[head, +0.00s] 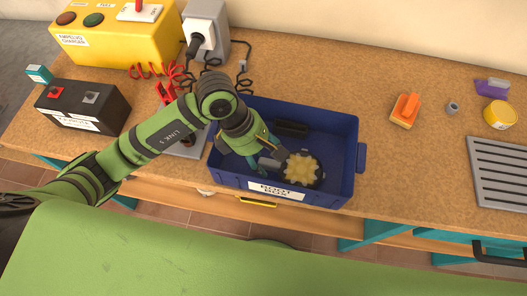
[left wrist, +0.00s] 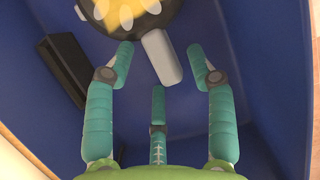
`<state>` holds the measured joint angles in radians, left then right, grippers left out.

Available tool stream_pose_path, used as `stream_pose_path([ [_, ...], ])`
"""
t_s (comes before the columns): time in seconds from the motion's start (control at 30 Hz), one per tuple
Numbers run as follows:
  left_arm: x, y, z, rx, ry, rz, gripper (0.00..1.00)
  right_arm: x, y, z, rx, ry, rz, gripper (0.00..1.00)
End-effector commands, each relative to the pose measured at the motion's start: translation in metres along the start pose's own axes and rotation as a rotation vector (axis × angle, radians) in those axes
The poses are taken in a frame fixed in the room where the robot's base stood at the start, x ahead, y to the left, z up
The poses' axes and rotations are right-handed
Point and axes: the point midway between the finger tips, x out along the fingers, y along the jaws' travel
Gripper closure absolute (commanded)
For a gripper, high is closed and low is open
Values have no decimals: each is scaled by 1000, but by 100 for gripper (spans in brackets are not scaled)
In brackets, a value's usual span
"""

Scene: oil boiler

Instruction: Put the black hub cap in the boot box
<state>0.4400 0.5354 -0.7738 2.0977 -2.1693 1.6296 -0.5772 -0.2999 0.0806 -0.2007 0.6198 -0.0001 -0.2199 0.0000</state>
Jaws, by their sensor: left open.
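The blue boot box (head: 335,190) stands on the bench with a white label on its front wall. A round, black-rimmed thing with a yellow lobed face (head: 302,170) is inside, near the front right. I cannot tell for sure whether it is the hub cap. It also shows at the top of the left wrist view (left wrist: 128,12), with a grey block (left wrist: 161,57) beside it. My left gripper (head: 262,158) reaches down into the box from the left. Its teal fingers (left wrist: 160,62) are apart, with nothing held between them. My right gripper is not in view.
A black block (head: 291,128) lies by the box's back wall. A black battery (head: 82,106), red clamps and cables, and a yellow charger (head: 115,40) are left. An orange brush (head: 405,109), yellow tin (head: 499,115) and metal grille (head: 497,170) are right.

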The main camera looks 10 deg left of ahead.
Motion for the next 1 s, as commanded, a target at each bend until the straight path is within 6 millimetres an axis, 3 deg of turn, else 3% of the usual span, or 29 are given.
stream_pose_path([
  [0.1, -5, 0, 2, -1, -1, -1, 45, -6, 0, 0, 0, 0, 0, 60],
  [0.17, -10, 2, 0, 1, 0, 4, 45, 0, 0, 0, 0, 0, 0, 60],
  [0.5, -80, 2, 0, 3, 2, 8, 45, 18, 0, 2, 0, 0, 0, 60],
  [0.7, -111, 1, 0, 1, 1, 4, 45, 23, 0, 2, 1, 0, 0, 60],
  [1.0, -123, 0, 1, -1, 1, -1, 45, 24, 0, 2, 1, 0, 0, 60],
])
